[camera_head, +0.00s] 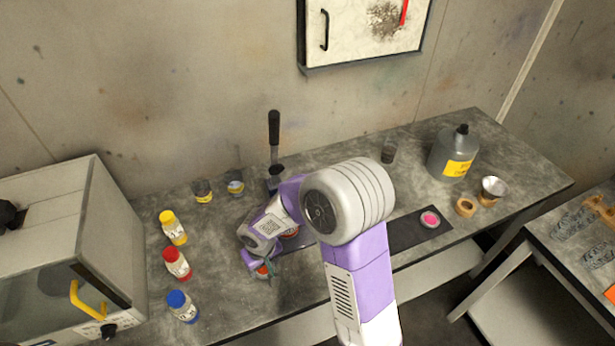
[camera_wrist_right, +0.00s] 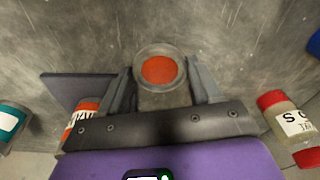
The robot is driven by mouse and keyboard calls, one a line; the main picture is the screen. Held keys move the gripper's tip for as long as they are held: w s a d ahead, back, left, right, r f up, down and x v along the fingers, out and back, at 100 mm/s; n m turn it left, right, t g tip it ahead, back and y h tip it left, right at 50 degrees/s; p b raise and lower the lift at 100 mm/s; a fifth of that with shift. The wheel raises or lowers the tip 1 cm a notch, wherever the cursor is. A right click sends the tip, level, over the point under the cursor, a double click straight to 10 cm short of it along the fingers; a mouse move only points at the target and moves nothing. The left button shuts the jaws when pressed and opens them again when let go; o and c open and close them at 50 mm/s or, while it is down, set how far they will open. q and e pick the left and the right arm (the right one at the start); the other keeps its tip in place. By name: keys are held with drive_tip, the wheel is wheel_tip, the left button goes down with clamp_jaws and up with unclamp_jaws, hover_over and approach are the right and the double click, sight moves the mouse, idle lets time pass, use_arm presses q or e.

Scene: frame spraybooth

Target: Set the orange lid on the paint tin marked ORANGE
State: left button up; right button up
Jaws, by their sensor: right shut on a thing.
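My right gripper (camera_head: 263,266) is low over the left part of the bench. In the wrist view it (camera_wrist_right: 163,90) is shut on the orange lid, a round orange disc with a grey rim (camera_wrist_right: 160,70). The lid also shows under the fingers in the head view (camera_head: 264,271). A tin with an orange top and a partly cut-off label (camera_wrist_right: 82,118) stands beside the gripper, on the left of the wrist view. It is probably the orange one, partly showing behind my wrist in the head view (camera_head: 291,233). My left gripper is not in view.
Yellow-capped (camera_head: 173,228), red-capped (camera_head: 176,263) and blue-capped (camera_head: 181,306) bottles stand left of the gripper. A teal-labelled tin (camera_wrist_right: 10,122) is at the wrist view's left edge. A grey booth (camera_head: 60,215) stands left.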

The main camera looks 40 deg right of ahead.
drive_tip(key=w+d+r+m+p, duration=0.3)
drive_tip(key=w+d+r+p, duration=0.1)
drive_tip(key=r, duration=0.4)
drive_tip(key=w+d+r+m+p, duration=0.3)
drive_tip(key=d+r+m+p, duration=0.1)
drive_tip(key=d+r+p, duration=0.3)
drive_tip(key=shift+w+d+r+h, duration=0.4)
drive_tip(key=shift+d, duration=0.55)
drive_tip(key=shift+a, duration=0.1)
wheel_tip(320, 180, down, 8)
drive_tip(key=b, duration=0.7)
drive_tip(key=shift+f, duration=0.1)
drive_tip(key=shift+s+f, duration=0.2)
drive_tip(key=o, duration=1.1)
drive_tip(key=shift+f, duration=0.1)
